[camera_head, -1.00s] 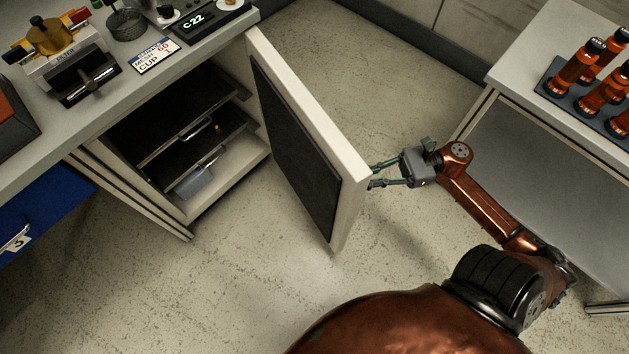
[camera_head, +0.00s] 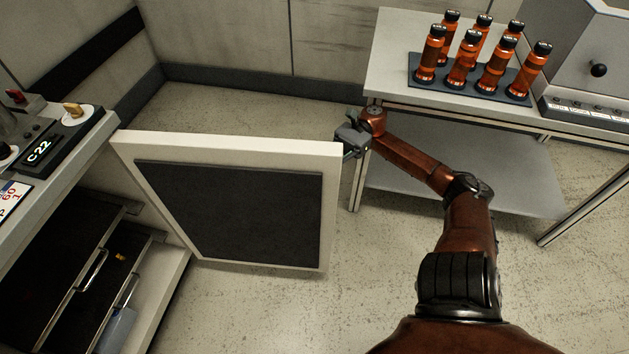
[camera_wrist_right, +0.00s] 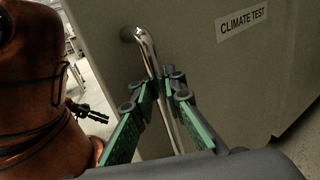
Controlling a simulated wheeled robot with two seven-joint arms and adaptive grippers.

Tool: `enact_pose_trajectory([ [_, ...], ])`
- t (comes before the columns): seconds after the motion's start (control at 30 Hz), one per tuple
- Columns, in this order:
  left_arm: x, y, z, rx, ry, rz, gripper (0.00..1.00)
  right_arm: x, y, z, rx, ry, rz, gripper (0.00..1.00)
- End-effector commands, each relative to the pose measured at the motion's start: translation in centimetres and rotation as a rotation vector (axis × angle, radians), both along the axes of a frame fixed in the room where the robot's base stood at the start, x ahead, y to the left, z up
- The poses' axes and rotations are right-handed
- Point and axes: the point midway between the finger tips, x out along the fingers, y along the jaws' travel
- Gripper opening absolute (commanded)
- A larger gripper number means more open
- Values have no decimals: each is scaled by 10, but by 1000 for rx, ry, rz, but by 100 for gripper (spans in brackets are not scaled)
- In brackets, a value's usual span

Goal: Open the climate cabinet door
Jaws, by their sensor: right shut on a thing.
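The climate cabinet door (camera_head: 325,215) stands wide open in the head view, its dark inner panel facing me. The cabinet (camera_head: 160,300) at the lower left shows dark shelves with handles inside. My right gripper (camera_head: 347,152) is at the door's free edge, on its outer side. In the right wrist view, the door's outer face (camera_wrist_right: 225,85) carries a "CLIMATE TEST" label (camera_wrist_right: 243,19) and a shiny bar handle (camera_wrist_right: 152,58). The right gripper (camera_wrist_right: 160,85) is shut on this handle, with its green-padded fingers on either side. My left gripper is not identifiable in the head view.
A side table (camera_head: 385,72) at the upper right bears a dark rack (camera_head: 417,80) of several orange bottles, close to my right arm. A grey machine (camera_head: 580,50) stands farther right. Bare floor (camera_head: 290,310) lies in front of the door.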

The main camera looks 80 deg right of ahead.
Motion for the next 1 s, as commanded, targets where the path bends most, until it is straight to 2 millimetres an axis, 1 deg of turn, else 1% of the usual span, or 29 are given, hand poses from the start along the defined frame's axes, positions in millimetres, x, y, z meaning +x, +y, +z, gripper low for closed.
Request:
enact_pose_trajectory([
  [0.03,-1,0,-2,0,-2,-2,40,-5,-1,-5,3,12,11,0],
  [0.43,0,0,-1,-1,-9,-2,40,-6,-2,-5,3,13,14,0],
  [0.47,0,0,-1,-1,-9,-2,40,-6,-2,-5,3,13,14,11],
  [0.7,0,0,-1,-1,-9,-2,40,-1,1,-4,2,9,21,27],
  [1.0,-1,0,-1,0,-7,-2,40,3,3,-2,1,5,26,28],
])
